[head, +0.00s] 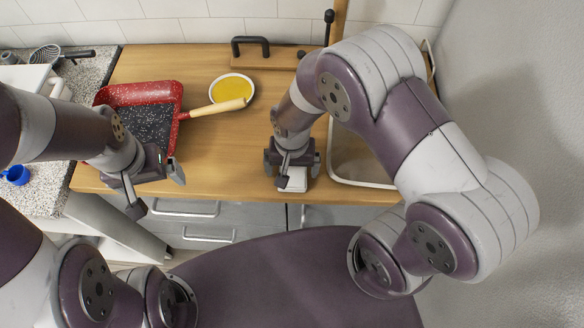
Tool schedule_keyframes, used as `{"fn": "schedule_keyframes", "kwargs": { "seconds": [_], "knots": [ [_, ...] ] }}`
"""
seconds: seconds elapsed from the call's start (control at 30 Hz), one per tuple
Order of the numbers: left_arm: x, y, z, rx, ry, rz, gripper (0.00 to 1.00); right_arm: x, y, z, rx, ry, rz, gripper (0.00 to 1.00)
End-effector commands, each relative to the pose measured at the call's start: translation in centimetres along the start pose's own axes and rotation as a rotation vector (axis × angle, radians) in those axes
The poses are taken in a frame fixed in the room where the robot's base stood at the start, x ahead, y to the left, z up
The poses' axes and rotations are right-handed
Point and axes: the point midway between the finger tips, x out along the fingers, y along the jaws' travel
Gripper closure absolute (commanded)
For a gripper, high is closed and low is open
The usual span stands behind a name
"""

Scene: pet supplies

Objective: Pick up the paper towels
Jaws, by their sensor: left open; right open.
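No paper towels can be made out for certain in the head view. A small white thing (294,181) shows at my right gripper (292,168), near the front edge of the wooden counter. I cannot tell if it is the paper towels; the gripper hides part of it. My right gripper points down with its fingers apart. My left gripper (156,190) is open and empty, over the counter's front edge, just in front of the red pan.
A red square pan (168,96) with a wooden handle lies at the left of the wooden counter (225,150). A yellow round dish (233,88) is behind the handle. A white-rimmed tray (345,181) is right of my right gripper. A blue cup (17,175) is far left.

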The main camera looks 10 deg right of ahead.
Motion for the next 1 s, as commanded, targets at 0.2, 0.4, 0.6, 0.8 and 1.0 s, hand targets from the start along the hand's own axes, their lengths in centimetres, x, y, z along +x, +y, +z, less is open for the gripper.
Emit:
{"fn": "schedule_keyframes", "kwargs": {
  "seconds": [0.2, 0.4, 0.6, 0.8, 1.0],
  "knots": [
    [0.0, 0.0, 0.0, 0.000, 0.000, 0.000, 0.01, 0.3, 0.0, 0.0, 0.000, 0.000, 0.000, 0.00],
    [0.0, 0.0, 0.0, 0.000, 0.000, 0.000, 0.01, 0.3, 0.0, 0.0, 0.000, 0.000, 0.000, 0.55],
    [0.0, 0.0, 0.0, 0.000, 0.000, 0.000, 0.01, 0.3, 0.0, 0.0, 0.000, 0.000, 0.000, 0.55],
    [0.1, 0.0, 0.0, 0.000, 0.000, 0.000, 0.01, 0.0, 0.0, 0.0, 0.000, 0.001, -0.001, 0.55],
    [0.4, 0.0, 0.1, 0.000, 0.000, 0.000, 0.01, -2.2, -0.1, -0.1, 0.000, 0.004, -0.003, 0.55]
  ]
}}
